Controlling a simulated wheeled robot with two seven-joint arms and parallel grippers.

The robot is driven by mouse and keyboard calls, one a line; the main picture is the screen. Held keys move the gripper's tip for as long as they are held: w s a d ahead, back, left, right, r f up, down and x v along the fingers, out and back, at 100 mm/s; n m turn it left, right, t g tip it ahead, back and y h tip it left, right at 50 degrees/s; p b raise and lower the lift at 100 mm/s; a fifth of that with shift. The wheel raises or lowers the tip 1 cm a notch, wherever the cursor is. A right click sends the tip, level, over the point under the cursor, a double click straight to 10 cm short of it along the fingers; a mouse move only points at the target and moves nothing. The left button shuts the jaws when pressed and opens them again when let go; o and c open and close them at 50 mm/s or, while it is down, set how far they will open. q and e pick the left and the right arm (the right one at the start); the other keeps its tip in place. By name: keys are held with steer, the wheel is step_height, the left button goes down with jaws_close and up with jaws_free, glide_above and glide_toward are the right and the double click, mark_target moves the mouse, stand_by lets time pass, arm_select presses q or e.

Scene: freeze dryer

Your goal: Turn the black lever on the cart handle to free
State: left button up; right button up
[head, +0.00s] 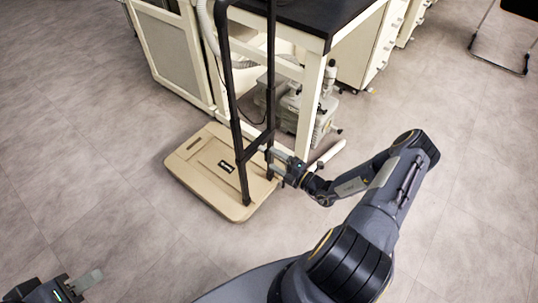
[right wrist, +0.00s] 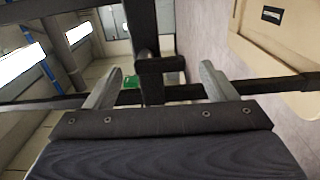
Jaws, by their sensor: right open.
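The cart (head: 187,172) is a flat beige platform on the floor with a tall black frame handle (head: 236,120). My right gripper (head: 273,162) is at the right post of the handle, low above the platform. In the right wrist view its two grey fingers are open (right wrist: 161,85), with black handle bars crossing between and behind them. A short black piece that looks like the lever (right wrist: 160,65) lies between the fingers, with space on both sides. In the head view the lever is too small to make out. My left gripper (head: 82,284) is at the bottom left corner, partly cut off, away from the cart.
A black-topped bench (head: 318,12) with cream legs stands right behind the cart, with equipment (head: 312,108) under it. A cream cabinet (head: 172,52) stands behind on the left. A black-framed chair (head: 497,62) is at the far right. The floor on the left is clear.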

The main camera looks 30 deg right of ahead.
steer(key=v, duration=0.3)
steer(key=shift+s+d, duration=0.1)
steer(key=shift+s, duration=0.15)
